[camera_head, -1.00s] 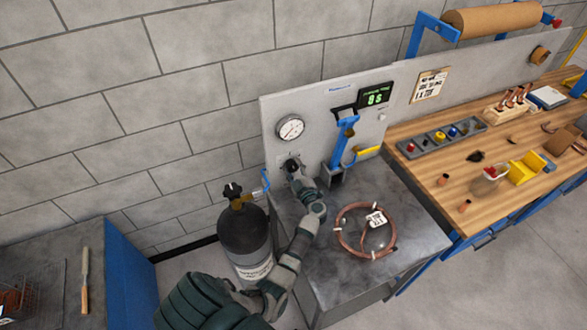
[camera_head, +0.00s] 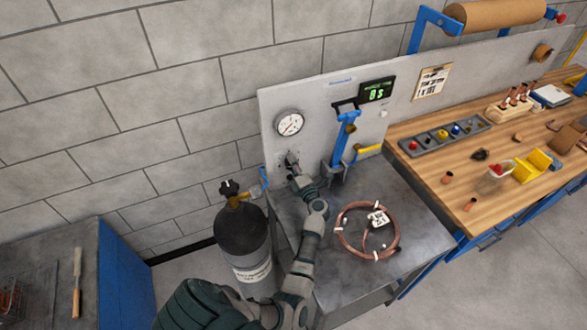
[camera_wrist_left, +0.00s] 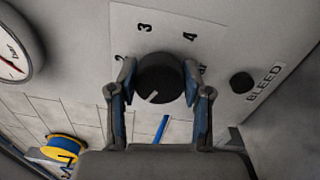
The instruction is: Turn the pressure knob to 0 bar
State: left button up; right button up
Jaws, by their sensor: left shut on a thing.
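The black pressure knob (camera_wrist_left: 160,78) sits on the light grey panel in the left wrist view, with the numbers 2, 3 and 4 printed around its upper side. A white pointer mark on it is turned toward the lower left. My left gripper (camera_wrist_left: 158,86) has one finger on each side of the knob and is shut on it. In the head view my left gripper (camera_head: 291,160) reaches the panel just below the round white gauge (camera_head: 290,123) and hides most of the knob. The gauge shows partly in the left wrist view (camera_wrist_left: 18,45). My right gripper is not in view.
A BLEED button (camera_wrist_left: 241,83) sits right of the knob. A dark gas cylinder (camera_head: 242,232) stands left of the metal bench (camera_head: 400,215). A copper coil (camera_head: 367,231) lies on the bench. A blue lever (camera_head: 341,147) stands right of my gripper.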

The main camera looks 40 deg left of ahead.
pick_arm(q)
jog(key=n+b, duration=0.1)
jog(key=n, duration=0.1)
jog(key=f+n+b, duration=0.1)
jog(key=n, duration=0.1)
jog(key=shift+s+f+n+b, duration=0.1)
jog(key=shift+s+n+b, duration=0.05)
jog(key=shift+n+b, duration=0.25)
jog(key=n+b, duration=0.2)
jog(key=n, duration=0.2)
jog(key=shift+g+b, duration=0.3)
jog(key=shift+b, duration=0.1)
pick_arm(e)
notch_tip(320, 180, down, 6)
pick_arm(q)
jog(key=shift+d+n+b, duration=0.1)
jog(key=shift+n+b, duration=0.25)
jog(key=shift+n, duration=0.35)
jog(key=shift+n+b, duration=0.3)
jog(key=shift+n, duration=0.3)
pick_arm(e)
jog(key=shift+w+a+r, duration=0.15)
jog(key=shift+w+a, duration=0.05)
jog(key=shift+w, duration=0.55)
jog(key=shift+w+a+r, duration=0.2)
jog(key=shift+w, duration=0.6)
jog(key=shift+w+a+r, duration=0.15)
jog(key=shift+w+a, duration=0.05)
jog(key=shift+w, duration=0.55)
